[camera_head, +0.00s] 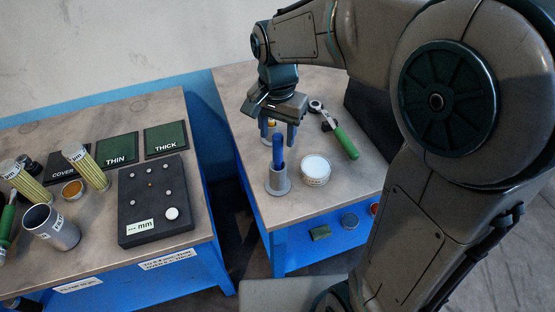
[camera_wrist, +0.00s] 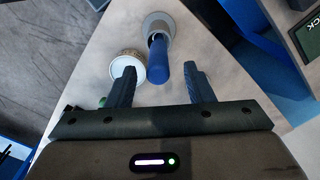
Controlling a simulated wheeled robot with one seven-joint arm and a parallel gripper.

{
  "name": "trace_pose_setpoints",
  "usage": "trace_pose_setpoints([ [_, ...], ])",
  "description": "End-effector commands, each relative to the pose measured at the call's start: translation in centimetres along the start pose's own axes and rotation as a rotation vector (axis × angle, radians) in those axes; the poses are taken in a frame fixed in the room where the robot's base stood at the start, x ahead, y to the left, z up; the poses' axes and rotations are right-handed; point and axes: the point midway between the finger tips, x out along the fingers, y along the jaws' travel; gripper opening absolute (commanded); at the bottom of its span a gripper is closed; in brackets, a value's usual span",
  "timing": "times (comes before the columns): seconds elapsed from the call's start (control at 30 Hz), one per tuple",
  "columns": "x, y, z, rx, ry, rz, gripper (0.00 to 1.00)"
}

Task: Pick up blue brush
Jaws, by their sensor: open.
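The blue brush (camera_head: 278,150) stands upright in a grey cylindrical holder (camera_head: 278,181) on the right table. Only its blue handle shows; its lower end is hidden in the holder. My gripper (camera_head: 283,138) is open and empty, above the table just behind the brush in the head view. In the wrist view the brush (camera_wrist: 162,72) lies between the lines of the two fingers of my gripper (camera_wrist: 161,84), a little beyond their tips and nearer the middle. The holder (camera_wrist: 160,22) shows at the top.
A round white-topped tin (camera_head: 316,168) stands right of the holder, close by. A green-handled tool (camera_head: 343,140) lies behind it. A yellowish item is partly hidden behind my gripper. The left table (camera_head: 100,222) carries a dark block (camera_head: 153,205), green plates and several containers.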

Motion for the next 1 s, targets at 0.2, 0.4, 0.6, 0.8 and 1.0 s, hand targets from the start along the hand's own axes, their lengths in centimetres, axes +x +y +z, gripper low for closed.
trace_pose_setpoints([
  [0.2,2.6,0.2,0.2,0.0,-0.004,0.004,0.47],
  [0.4,5.0,0.2,0.1,0.0,-0.001,0.001,0.47],
  [0.6,5.2,0.2,0.1,0.0,0.0,0.0,0.47],
  [0.8,5.2,0.2,0.1,0.0,0.0,0.0,0.09],
  [1.0,5.2,0.2,0.1,0.0,0.001,-0.001,0.0],
])
